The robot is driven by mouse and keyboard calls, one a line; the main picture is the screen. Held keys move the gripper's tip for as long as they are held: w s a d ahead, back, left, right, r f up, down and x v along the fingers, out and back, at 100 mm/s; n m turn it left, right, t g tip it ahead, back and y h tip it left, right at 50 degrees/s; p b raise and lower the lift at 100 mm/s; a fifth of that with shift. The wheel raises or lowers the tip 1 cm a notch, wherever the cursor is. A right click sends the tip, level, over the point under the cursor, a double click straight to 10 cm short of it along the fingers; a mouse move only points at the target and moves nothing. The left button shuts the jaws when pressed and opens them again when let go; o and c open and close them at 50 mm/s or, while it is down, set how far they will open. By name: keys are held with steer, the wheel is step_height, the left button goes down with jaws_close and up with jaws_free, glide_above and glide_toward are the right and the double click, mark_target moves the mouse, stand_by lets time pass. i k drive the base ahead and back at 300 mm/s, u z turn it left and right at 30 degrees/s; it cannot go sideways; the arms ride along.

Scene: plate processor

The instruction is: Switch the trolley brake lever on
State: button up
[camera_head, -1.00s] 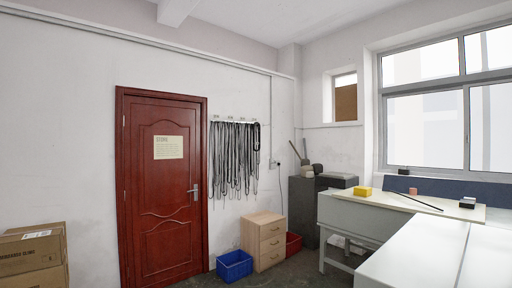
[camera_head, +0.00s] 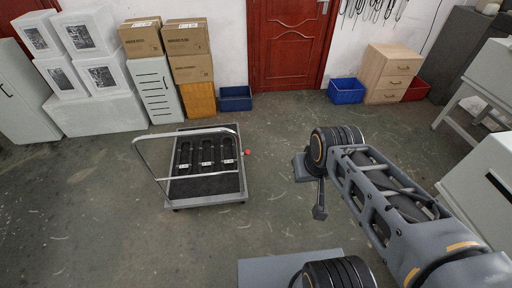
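The trolley (camera_head: 214,198) stands on the floor left of centre, with a dark deck and a silver push handle (camera_head: 150,167) rising at its left side. Three black items with white labels (camera_head: 206,156) lie on the deck. A small red knob (camera_head: 247,152) sticks out at the trolley's right edge; I cannot tell for sure that it is the brake lever. My gripper (camera_head: 318,212) hangs from my arm to the right of the trolley, apart from it. Its fingers are too small and overlapped to tell whether it is open or shut.
Cardboard boxes (camera_head: 188,38), white boxes (camera_head: 92,76) and a dark blue bin (camera_head: 235,98) line the back wall. A blue crate (camera_head: 346,90), wooden drawers (camera_head: 390,75) and a red door (camera_head: 288,45) are behind my arm. The floor between trolley and gripper is clear.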

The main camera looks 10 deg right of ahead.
mark_target(247, 152)
steer(key=z, duration=1.5)
steer(key=i, duration=0.95)
steer(key=u, duration=2.1)
steer(key=k, duration=0.6)
steer(key=z, duration=0.45)
steer(key=i, duration=0.75)
steer(key=u, duration=1.05)
steer(key=i, duration=0.45)
steer(key=u, duration=0.45)
